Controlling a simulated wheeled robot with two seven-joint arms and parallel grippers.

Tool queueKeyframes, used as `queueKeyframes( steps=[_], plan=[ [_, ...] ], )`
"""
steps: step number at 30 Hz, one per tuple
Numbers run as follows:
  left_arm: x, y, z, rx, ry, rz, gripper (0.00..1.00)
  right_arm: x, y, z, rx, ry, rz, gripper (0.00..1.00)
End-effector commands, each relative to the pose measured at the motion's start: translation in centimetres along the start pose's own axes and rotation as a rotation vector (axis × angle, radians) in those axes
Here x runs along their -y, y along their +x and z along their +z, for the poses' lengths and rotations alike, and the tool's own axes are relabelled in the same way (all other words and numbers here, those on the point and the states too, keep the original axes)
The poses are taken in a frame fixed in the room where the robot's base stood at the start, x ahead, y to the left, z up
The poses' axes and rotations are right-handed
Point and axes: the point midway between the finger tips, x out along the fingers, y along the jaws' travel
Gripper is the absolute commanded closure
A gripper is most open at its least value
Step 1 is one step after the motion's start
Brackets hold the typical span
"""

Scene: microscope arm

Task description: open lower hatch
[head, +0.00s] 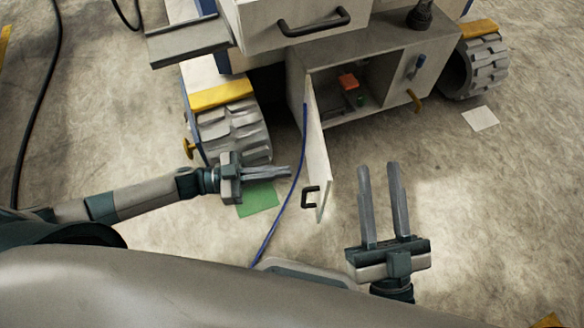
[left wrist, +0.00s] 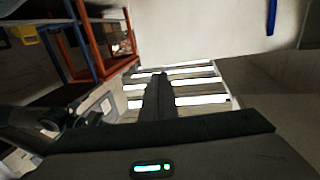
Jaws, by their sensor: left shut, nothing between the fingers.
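The lower hatch (head: 317,160) is a white door with a black handle (head: 312,195). It stands swung wide open from the grey compartment (head: 345,95), whose inside shows a red part (head: 348,81) and a green part. My left gripper (head: 290,173) is shut and empty, just left of the hatch, pointing at it, and seems apart from it. In the left wrist view its fingers (left wrist: 158,90) are closed together, with a pale surface above them. My right gripper (head: 379,168) is open and empty on the right of the hatch, fingers pointing toward the compartment.
An upper white drawer front (head: 290,22) with a black handle overhangs the compartment. Tracked wheels (head: 232,135) flank it on both sides. A blue cable (head: 283,205) runs along the hatch to the floor. A green sheet (head: 258,199) lies under my left gripper.

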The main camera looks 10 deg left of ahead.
Motion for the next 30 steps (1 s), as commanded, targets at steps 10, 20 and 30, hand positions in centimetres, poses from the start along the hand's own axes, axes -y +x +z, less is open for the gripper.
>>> queueKeyframes(
  steps=[10,20,30],
  plan=[
    [0.0,-4.9,0.1,0.003,-0.001,0.0,1.0,-0.5,0.5,0.9,0.06,-0.002,0.008,0.69],
    [0.1,-5.5,0.0,0.001,0.001,0.0,1.0,-0.7,0.5,1.2,0.074,-0.004,0.011,0.69],
    [0.0,-5.5,0.0,0.001,0.0,0.0,1.0,-0.6,0.6,1.1,0.07,0.0,0.015,0.69]
  ],
)
